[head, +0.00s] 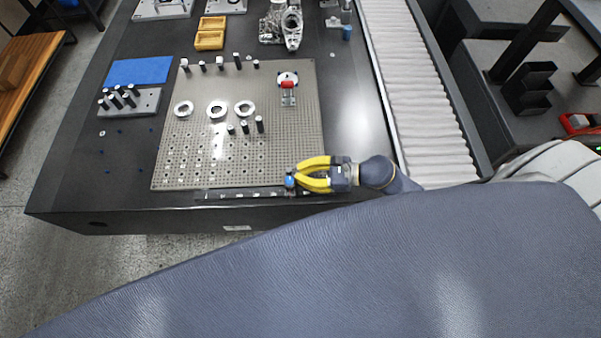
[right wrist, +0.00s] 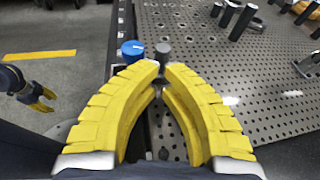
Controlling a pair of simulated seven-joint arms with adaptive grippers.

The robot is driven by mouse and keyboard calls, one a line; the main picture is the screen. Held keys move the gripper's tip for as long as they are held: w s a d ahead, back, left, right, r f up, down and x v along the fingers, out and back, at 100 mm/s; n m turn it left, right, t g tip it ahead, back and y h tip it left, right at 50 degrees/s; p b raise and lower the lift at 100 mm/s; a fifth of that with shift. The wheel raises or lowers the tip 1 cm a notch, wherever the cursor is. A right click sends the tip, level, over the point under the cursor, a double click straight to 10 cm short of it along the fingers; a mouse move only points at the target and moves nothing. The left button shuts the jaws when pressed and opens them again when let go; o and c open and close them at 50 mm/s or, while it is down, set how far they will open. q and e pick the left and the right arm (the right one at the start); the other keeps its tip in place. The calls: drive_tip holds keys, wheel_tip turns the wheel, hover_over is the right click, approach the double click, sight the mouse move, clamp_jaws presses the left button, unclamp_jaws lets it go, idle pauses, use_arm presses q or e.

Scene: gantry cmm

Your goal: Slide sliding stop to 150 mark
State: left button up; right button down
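The sliding stop (head: 290,181) has a blue knob and sits on a dark rail (head: 235,195) along the front edge of the perforated plate, near its right end. In the right wrist view its grey post (right wrist: 162,52) stands beside the blue knob (right wrist: 133,49). My right gripper (head: 295,175) reaches in from the right. Its yellow fingertips (right wrist: 162,68) close around the post from both sides, seemingly touching it. The rail's marks are too small to read. My left gripper (right wrist: 38,97) shows only at the left of the right wrist view, away from the plate, its opening unclear.
The perforated plate (head: 200,150) holds rings, several dark pegs and a red clamp (head: 288,85). A block of pegs (head: 130,102) and a blue mat (head: 140,71) lie left of it. A ribbed conveyor cover (head: 425,90) runs along the right. My arm fills the foreground.

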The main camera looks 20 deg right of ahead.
sight(269, 180)
drive_tip(key=shift+a, duration=0.15)
drive_tip(key=w+a, duration=0.1)
drive_tip(key=a, duration=0.2)
drive_tip(key=w+a, duration=0.1)
drive_tip(key=a, duration=0.2)
drive_tip(key=w+a, duration=0.1)
drive_tip(key=a, duration=0.2)
drive_tip(key=shift+w+a, duration=0.2)
drive_tip(key=shift+a, duration=0.05)
drive_tip(key=shift+s+d, duration=0.3)
drive_tip(key=shift+d, duration=0.15)
drive_tip(key=v, duration=0.7)
drive_tip(key=f+v, duration=0.1)
drive_tip(key=v, duration=0.3)
drive_tip(key=shift+s+d, duration=0.1)
drive_tip(key=c, duration=2.1)
unclamp_jaws()
drive_tip(key=shift+s+d+r, duration=0.15)
drive_tip(key=shift+s+d, duration=0.15)
drive_tip(key=shift+d, duration=0.25)
drive_tip(key=shift+w+r, duration=0.1)
clamp_jaws()
drive_tip(key=shift+w+a, duration=0.4)
drive_tip(key=shift+a, duration=0.2)
drive_tip(key=shift+w+a, duration=0.35)
drive_tip(key=shift+a, duration=0.25)
drive_tip(key=shift+x, duration=5.05)
